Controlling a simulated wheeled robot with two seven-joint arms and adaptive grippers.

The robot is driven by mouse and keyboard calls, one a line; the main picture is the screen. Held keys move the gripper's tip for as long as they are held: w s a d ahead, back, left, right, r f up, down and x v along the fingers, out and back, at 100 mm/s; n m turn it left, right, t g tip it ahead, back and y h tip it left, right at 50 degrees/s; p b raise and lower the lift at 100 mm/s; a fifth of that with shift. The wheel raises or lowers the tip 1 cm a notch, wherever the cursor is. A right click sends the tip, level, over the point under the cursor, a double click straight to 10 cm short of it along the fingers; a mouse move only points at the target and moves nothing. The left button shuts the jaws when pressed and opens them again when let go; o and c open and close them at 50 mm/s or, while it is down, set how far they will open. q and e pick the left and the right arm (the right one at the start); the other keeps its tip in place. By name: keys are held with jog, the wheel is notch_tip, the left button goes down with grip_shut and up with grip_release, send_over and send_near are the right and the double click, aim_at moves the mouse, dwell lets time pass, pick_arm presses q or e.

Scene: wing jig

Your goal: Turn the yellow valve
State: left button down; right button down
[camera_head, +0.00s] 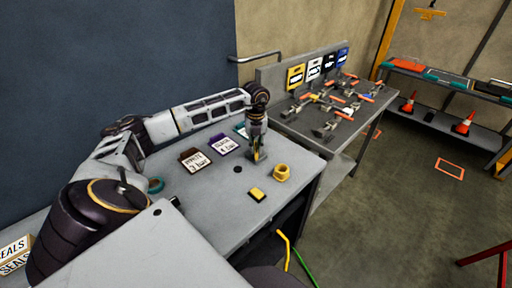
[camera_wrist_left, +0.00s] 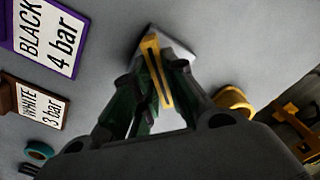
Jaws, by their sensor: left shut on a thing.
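No single valve stands out as the yellow one in the head view. Several small valves (camera_head: 330,103) with orange handles sit on the back bench, below a yellow sign (camera_head: 295,76) on its panel. My left gripper (camera_head: 256,155) is over the near grey table, well apart from those valves. In the left wrist view my left gripper (camera_wrist_left: 155,105) is shut on a narrow yellow piece with a dark stripe (camera_wrist_left: 152,62). A pale base shows beside that piece; I cannot tell whether they are joined. My right gripper is out of view.
On the near table (camera_head: 226,202) lie a yellow nut (camera_head: 282,172), a yellow-black block (camera_head: 257,194), a brown 3 bar card (camera_head: 195,160) and a purple 4 bar card (camera_head: 223,144). A shelf (camera_head: 440,95) with cones stands at right. The floor between is mostly clear.

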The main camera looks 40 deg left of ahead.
aim_at(256, 147)
pick_arm(q)
jog(key=m+b, duration=0.1)
jog(key=m, duration=0.3)
jog(key=shift+m, duration=0.3)
jog(key=m, duration=0.4)
jog(key=shift+b, duration=0.3)
jog(key=shift+m, duration=0.6)
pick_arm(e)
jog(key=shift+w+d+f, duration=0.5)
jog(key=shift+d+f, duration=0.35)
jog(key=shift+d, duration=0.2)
pick_arm(q)
jog(key=c, duration=1.5)
grip_release()
jog(key=shift+c, duration=0.2)
jog(key=shift+o, duration=0.4)
notch_tip(256, 147, up, 12)
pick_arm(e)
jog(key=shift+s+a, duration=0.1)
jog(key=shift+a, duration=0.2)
